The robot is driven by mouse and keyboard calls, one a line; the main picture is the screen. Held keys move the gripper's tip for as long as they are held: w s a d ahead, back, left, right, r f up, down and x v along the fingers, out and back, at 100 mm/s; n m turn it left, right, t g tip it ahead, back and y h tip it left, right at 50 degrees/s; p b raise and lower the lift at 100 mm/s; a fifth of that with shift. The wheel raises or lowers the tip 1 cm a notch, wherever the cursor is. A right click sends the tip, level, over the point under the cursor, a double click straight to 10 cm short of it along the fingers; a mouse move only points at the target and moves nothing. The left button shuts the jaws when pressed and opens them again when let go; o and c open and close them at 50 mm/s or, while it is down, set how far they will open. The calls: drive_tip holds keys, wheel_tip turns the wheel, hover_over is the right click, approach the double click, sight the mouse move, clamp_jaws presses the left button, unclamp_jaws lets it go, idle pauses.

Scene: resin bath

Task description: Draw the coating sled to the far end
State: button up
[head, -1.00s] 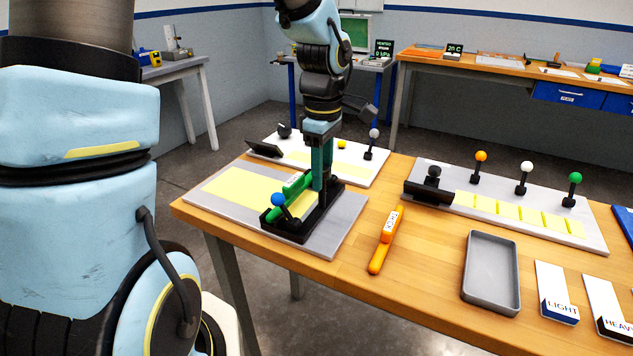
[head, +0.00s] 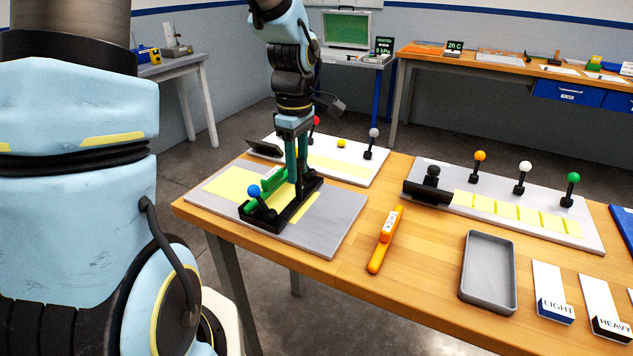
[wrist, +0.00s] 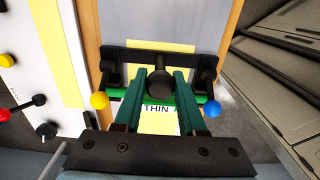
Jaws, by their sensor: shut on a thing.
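The coating sled (head: 272,222) is a black frame on a grey plate (head: 327,228). It carries a green bar (head: 262,190), marked "THIN" in the wrist view (wrist: 158,107). A blue-knobbed lever (head: 254,191) stands on its near side, and a yellow knob (wrist: 100,100) shows on its other side in the wrist view. My gripper (head: 297,180) points down over the sled. Its teal fingers are shut on the sled's black knob (wrist: 158,82). Yellow surface (head: 230,184) lies left of the sled, and a yellow strip (head: 305,206) shows right of it.
A second white plate (head: 340,165) with knobbed levers lies just behind.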

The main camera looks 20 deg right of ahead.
drive_tip(key=w+a+p, duration=0.2)
drive_tip(key=w+a, duration=0.7)
drive_tip(key=shift+a+p, duration=0.35)
idle(1.2)
drive_tip(key=o, duration=1.1)
drive_tip(key=shift+c, duration=0.2)
wheel_tip(320, 180, up, 7)
drive_tip(key=p, duration=0.5)
